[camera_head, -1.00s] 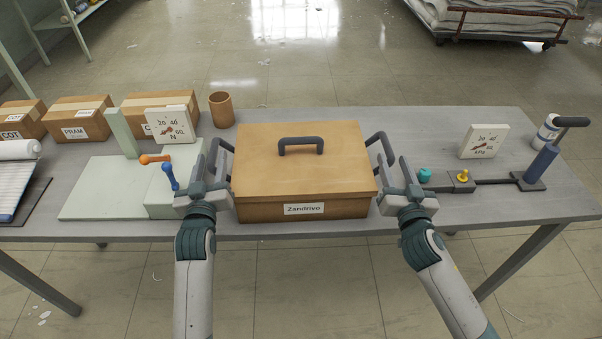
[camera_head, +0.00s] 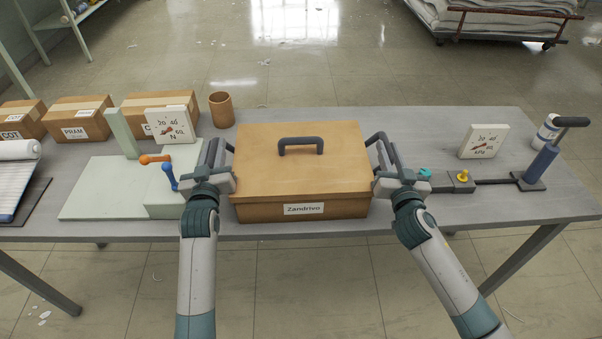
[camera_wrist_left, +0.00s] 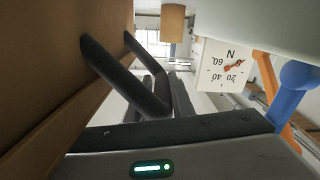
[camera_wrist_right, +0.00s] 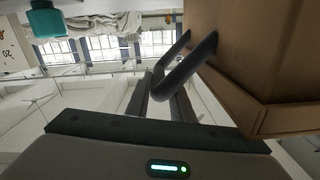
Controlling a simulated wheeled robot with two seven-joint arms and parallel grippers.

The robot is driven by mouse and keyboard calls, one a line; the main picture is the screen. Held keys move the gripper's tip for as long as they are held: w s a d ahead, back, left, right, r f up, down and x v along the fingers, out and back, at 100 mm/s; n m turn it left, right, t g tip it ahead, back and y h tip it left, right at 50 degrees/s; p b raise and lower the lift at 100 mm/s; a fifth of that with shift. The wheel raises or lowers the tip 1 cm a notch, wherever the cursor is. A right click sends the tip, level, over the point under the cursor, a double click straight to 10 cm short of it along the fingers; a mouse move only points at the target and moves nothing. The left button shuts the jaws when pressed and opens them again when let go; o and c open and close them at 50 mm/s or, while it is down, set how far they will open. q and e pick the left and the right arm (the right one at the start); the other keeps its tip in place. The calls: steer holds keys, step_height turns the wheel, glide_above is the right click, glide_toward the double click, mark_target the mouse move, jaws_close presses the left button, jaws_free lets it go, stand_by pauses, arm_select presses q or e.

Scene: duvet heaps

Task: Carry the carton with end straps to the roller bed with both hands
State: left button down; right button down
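The carton (camera_head: 302,170) is a brown lidded box labelled Zandrivo, with a dark handle on top. It rests on the grey table, centred before me. A dark strap loop sticks out from each end; the left one (camera_wrist_left: 104,66) and right one (camera_wrist_right: 185,70) show in the wrist views. My left gripper (camera_head: 213,154) is at the left end with its fingers closed on either side of the strap's outer bar. My right gripper (camera_head: 386,156) is likewise closed about the right strap. I see no roller bed in these views.
Left of the carton are a pale plate fixture with a dial (camera_head: 170,126) and a blue-orange lever, close to my left gripper. A brown cup (camera_head: 221,110) stands behind. A pump fixture with a second dial (camera_head: 484,141) is at right. Small cartons line the back left.

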arm_select(q)
steer(key=shift+a, duration=0.3)
arm_select(e)
steer(key=shift+d, duration=0.3)
arm_select(q)
steer(key=shift+r, duration=0.15)
arm_select(e)
steer(key=shift+w+r, duration=0.1)
